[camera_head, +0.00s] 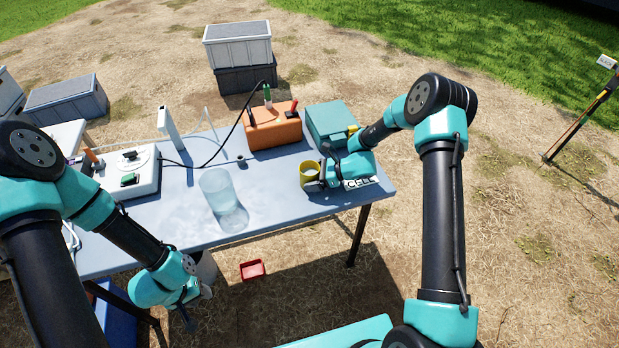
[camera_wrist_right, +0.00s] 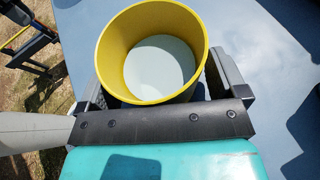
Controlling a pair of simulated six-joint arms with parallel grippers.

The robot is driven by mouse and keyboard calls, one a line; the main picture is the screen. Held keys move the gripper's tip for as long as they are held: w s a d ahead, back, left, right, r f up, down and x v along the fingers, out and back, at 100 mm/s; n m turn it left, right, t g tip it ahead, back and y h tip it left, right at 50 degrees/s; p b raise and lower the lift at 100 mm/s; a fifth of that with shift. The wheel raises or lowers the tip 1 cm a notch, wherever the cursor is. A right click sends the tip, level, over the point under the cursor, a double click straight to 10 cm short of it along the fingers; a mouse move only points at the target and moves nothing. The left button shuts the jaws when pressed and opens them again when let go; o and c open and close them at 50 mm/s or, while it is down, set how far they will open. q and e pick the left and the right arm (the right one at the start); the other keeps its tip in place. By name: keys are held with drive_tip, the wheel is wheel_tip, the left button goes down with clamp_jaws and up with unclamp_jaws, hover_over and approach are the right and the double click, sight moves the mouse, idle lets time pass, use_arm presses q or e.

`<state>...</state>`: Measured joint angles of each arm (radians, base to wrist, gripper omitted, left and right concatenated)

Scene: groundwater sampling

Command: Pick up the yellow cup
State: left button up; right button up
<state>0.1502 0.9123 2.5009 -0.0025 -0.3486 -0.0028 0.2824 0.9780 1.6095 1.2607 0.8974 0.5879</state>
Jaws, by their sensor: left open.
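The yellow cup (camera_head: 308,174) stands upright near the right end of the blue-grey table (camera_head: 265,186). In the right wrist view the cup (camera_wrist_right: 112,60) fills the space between the fingers of my right gripper (camera_wrist_right: 165,85), its pale inside facing the camera. The fingers lie on either side of the cup; whether they press on it I cannot tell. In the head view my right gripper (camera_head: 318,176) is right beside the cup. My left gripper (camera_head: 191,306) is open and empty, low in front of the table's near edge.
A clear cylinder (camera_head: 216,186) stands mid-table. An orange case (camera_head: 272,130) and a teal box (camera_head: 328,121) are behind the cup. A white "CELL" label (camera_head: 360,183) lies by my right gripper. A red tray (camera_head: 252,270) is on the ground.

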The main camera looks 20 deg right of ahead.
sight(312, 170)
drive_tip(key=c, duration=0.9)
drive_tip(key=shift+r, duration=0.15)
drive_tip(key=shift+r, duration=0.25)
drive_tip(key=r, duration=0.3)
drive_tip(key=shift+s+a, duration=0.1)
drive_tip(key=shift+s, duration=0.15)
drive_tip(key=s+a, duration=0.2)
drive_tip(key=s, duration=0.5)
drive_tip(key=s+a+r, duration=0.1)
drive_tip(key=s+a, duration=0.1)
drive_tip(key=s, duration=0.5)
drive_tip(key=shift+s+a, duration=0.25)
drive_tip(key=shift+s, duration=0.15)
drive_tip(key=shift+r, duration=0.1)
